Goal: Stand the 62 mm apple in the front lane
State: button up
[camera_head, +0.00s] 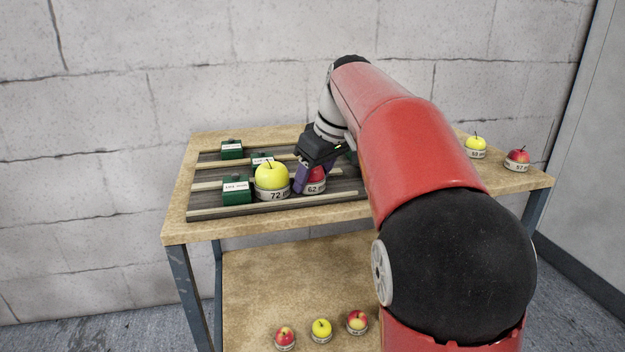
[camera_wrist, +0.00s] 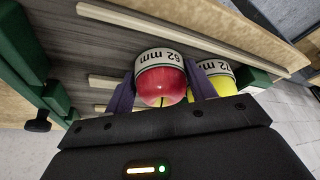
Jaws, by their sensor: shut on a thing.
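The 62 mm apple (camera_head: 316,181) is red and sits in a white ring labelled "62 mm" in the front lane of the rack (camera_head: 215,212). It is just right of the yellow 72 mm apple (camera_head: 271,177). My gripper (camera_head: 308,183) comes down from above and is shut on the red apple. In the wrist view its purple fingers stand on either side of the 62 mm apple (camera_wrist: 162,88), and the yellow 72 mm apple (camera_wrist: 222,84) is close beside one finger. The fingers partly hide the red apple in the head view.
A green block (camera_head: 236,190) stands left of the yellow apple, with other green blocks in the lanes behind. A yellow apple (camera_head: 475,146) and a red apple (camera_head: 517,158) stand at the table's right end. Three small apples (camera_head: 321,329) stand on the lower shelf.

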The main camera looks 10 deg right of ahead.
jog(key=shift+f, duration=0.1)
jog(key=o, duration=1)
jog(key=shift+r, duration=0.25)
jog(key=p+v, duration=0.2)
jog(key=v, duration=1)
jog(key=s+a+f+m+t+h, duration=0.1)
jog(key=s+f+m, duration=0.5)
jog(key=s+f, duration=1.7)
jog(key=shift+s+a+m+t+h, duration=0.4)
jog(key=shift+s+a+h, duration=0.15)
jog(key=shift+a+h, duration=0.35)
jog(key=shift+a, duration=0.1)
